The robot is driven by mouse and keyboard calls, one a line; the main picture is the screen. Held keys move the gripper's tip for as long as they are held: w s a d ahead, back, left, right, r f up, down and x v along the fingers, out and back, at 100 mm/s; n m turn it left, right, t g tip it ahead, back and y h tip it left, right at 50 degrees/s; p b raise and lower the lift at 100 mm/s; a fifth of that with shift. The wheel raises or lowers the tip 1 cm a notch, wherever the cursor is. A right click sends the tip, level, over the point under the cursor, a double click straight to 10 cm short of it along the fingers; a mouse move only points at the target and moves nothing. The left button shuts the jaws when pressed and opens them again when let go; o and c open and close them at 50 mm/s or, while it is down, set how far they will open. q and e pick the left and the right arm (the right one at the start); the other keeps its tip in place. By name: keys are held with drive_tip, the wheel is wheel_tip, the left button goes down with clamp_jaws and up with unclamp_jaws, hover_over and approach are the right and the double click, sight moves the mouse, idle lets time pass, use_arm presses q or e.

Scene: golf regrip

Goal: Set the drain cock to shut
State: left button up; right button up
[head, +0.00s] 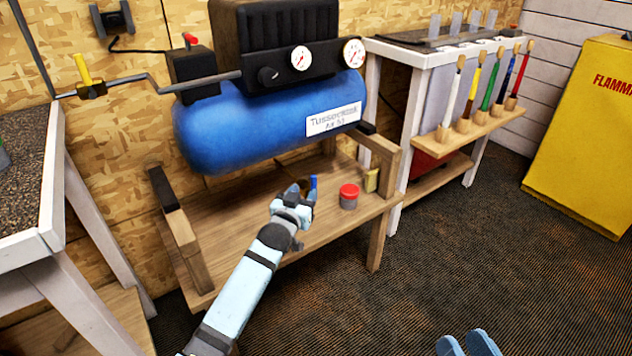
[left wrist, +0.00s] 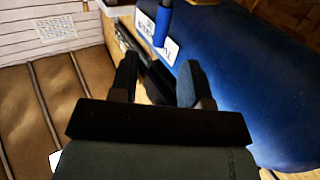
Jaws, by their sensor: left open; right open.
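A small blue lever (head: 313,183), which looks like the drain cock handle, shows below the right part of the blue tank (head: 240,130). In the left wrist view a blue cylindrical grip (left wrist: 162,22) stands beyond the fingertips, near the tank's label. My left gripper (head: 300,190) is close beside the lever, and its open fingers (left wrist: 157,78) have the grip ahead of them, not between them. The cock's body is hidden. My right gripper (head: 468,344) shows only as two blue finger-like parts, apart, at the bottom edge.
The compressor rests on a wooden stand (head: 250,262). A red-lidded tin (head: 348,196) and a small yellowish block (head: 371,180) are on its shelf, right of my left gripper. A yellow-handled pipe valve (head: 83,70) is at left. A rack of several brushes (head: 470,130) is at right.

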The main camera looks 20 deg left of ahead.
sight(313, 181)
use_arm(q)
drive_tip(key=w+b, duration=0.1)
drive_tip(key=w, duration=0.4)
drive_tip(key=w+b, duration=0.1)
drive_tip(key=w, duration=0.2)
drive_tip(key=shift+d+f+b, duration=0.15)
drive_tip(key=shift+d+b, duration=0.15)
drive_tip(key=shift+b, duration=0.05)
drive_tip(key=shift+w, duration=0.5)
use_arm(e)
drive_tip(key=shift+n+g, duration=0.5)
drive_tip(key=shift+g, duration=0.3)
wheel_tip(313, 181, down, 4)
drive_tip(key=shift+w+f, duration=0.1)
drive_tip(key=shift+w, duration=0.05)
use_arm(q)
clamp_jaws()
